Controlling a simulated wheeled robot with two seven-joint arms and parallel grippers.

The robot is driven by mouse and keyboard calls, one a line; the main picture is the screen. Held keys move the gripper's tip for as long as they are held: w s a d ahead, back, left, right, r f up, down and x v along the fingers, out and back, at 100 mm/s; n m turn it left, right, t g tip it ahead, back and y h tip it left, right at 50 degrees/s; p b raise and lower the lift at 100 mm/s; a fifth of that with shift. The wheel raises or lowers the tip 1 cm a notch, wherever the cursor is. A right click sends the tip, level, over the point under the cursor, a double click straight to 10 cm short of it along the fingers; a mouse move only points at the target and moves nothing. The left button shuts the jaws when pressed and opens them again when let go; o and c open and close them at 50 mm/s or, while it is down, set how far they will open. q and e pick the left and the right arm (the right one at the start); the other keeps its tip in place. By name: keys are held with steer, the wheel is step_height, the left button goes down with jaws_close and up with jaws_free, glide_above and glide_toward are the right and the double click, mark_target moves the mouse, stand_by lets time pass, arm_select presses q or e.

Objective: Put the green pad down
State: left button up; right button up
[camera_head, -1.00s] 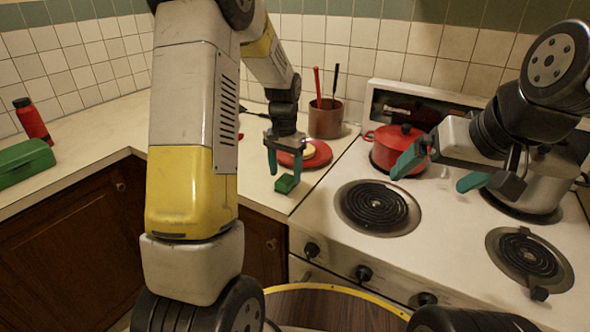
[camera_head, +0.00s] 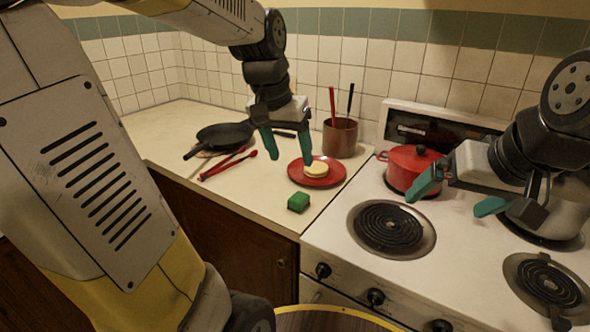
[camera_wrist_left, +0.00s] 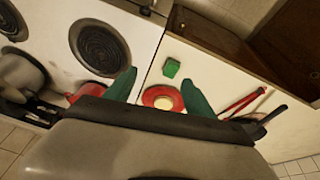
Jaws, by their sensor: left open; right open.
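The green pad (camera_head: 298,202) rests on the white counter near its front edge, left of the stove. It also shows in the left wrist view (camera_wrist_left: 171,68), lying free of the fingers. My left gripper (camera_head: 288,147) is open and empty above the counter, behind the pad and apart from it. Its two teal fingers also show spread in the left wrist view (camera_wrist_left: 160,88). My right gripper (camera_head: 458,197) is open and empty over the stove, beside the red pot.
A red plate (camera_head: 333,180) with a pale round item (camera_head: 317,169) sits just behind the pad. A dark pan (camera_head: 222,136) and red tongs (camera_head: 228,165) lie to the left. A utensil crock (camera_head: 340,138) and red pot (camera_head: 408,168) stand behind. Counter left of the pad is clear.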

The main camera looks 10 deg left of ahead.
arm_select(q)
steer(key=s+d+n+t, duration=0.1)
steer(key=s+t, duration=0.1)
steer(key=s, duration=0.9)
steer(key=shift+r+n+t+h, duration=0.3)
steer(key=shift+r+t+h, duration=0.05)
steer(key=shift+t+h, duration=0.05)
steer(key=shift+o, duration=0.5)
steer(key=shift+d, duration=0.1)
